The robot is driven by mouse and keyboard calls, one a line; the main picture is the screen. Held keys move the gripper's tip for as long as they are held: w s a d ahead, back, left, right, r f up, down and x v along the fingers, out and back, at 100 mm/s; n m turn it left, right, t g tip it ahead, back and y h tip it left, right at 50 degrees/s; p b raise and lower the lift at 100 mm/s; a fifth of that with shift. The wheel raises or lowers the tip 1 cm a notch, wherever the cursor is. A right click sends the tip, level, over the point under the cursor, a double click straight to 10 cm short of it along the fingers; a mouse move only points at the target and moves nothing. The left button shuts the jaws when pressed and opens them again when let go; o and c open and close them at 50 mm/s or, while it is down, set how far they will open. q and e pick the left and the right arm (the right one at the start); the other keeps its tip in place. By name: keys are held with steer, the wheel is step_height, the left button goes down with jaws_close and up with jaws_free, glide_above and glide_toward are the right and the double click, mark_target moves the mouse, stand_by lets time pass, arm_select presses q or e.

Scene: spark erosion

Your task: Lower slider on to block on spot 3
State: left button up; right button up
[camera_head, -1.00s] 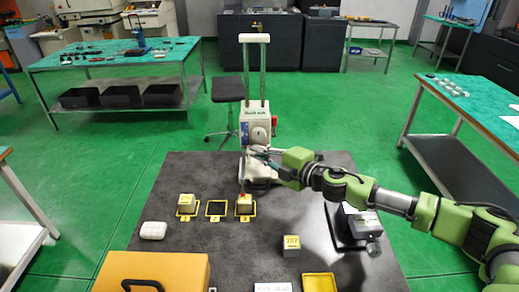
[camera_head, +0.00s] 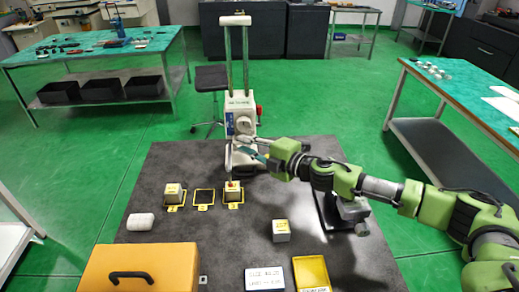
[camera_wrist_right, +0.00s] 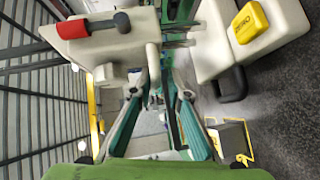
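The white machine (camera_head: 240,115) stands at the mat's back, with two upright posts and a white top bar. A thin upright part (camera_head: 228,160) of it, perhaps the slider, stands over spot 3. The block on spot 3 (camera_head: 233,194) sits in a yellow frame and has a red mark on top; I cannot tell whether the upright part touches it. My right gripper (camera_head: 250,148) is at the front of the machine. In the wrist view its teal fingers (camera_wrist_right: 163,85) converge beside the machine's white parts; whether they grip anything is unclear. My left gripper is not in view.
A block (camera_head: 173,190) stands on the left spot; the middle frame (camera_head: 204,197) is empty. A numbered block (camera_head: 281,230), a yellow tray (camera_head: 311,272), an orange case (camera_head: 140,268), a white rounded piece (camera_head: 140,221) and a grey vise (camera_head: 352,210) surround them.

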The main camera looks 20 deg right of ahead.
steer(key=v, duration=1.1)
steer(key=shift+s+d, duration=0.25)
steer(key=shift+s, duration=0.05)
